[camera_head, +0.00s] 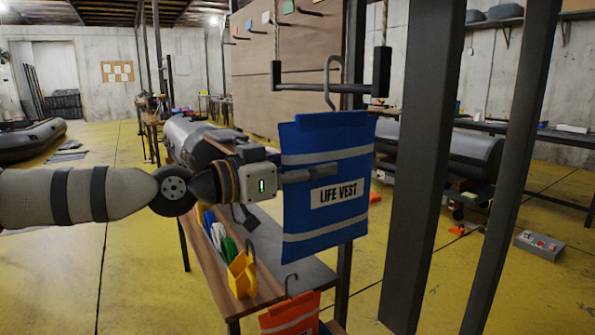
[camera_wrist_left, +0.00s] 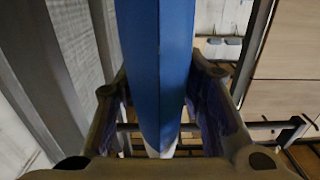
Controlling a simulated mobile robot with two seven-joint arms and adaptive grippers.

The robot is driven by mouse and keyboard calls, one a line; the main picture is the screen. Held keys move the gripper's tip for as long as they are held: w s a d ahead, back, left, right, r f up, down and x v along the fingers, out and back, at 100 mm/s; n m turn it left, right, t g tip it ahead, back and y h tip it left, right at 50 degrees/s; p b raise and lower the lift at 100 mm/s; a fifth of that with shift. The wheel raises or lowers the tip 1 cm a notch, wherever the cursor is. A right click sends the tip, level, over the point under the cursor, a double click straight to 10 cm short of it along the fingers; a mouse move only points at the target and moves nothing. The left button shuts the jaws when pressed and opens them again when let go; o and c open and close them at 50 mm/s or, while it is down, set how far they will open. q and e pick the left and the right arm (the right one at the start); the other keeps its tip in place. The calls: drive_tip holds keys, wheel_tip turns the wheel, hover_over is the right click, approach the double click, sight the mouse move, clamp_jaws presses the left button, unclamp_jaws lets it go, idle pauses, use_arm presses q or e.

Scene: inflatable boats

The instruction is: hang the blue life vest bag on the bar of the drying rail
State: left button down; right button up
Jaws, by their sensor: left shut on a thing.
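The blue life vest bag (camera_head: 327,225), with grey stripes and a white LIFE VEST label, hangs upright from my left gripper (camera_head: 308,174). The gripper is shut on it; the fingers lie against its middle. The bag's grey hook (camera_head: 333,72) rises above the level of the drying rail's dark bar (camera_head: 301,87). I cannot tell whether the hook is over the bar or in front of it. In the left wrist view, the bag (camera_wrist_left: 158,65) stands edge-on between both fingers. My right gripper is not in view.
Dark uprights (camera_head: 422,165) stand close on the right. A wooden bench (camera_head: 212,273) below holds a yellow bag (camera_head: 241,274) and other coloured items. An orange bag (camera_head: 291,317) with a hook is beneath the blue one. A pegged panel (camera_head: 262,95) stands behind.

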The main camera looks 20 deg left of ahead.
sight(322, 181)
use_arm(q)
drive_tip(key=shift+w+d+f+b, duration=0.35)
drive_tip(key=shift+w+f+b, duration=0.1)
drive_tip(key=shift+f, duration=0.3)
drive_tip(key=shift+w+d+f+b, duration=0.3)
drive_tip(key=shift+w+f+b, duration=0.15)
drive_tip(key=shift+f, duration=0.25)
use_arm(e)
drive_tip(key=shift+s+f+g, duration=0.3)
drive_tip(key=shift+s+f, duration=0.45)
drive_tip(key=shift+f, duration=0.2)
use_arm(q)
drive_tip(key=c, duration=1.1)
unclamp_jaws()
drive_tip(key=shift+o, duration=0.8)
drive_tip(key=shift+f, duration=0.1)
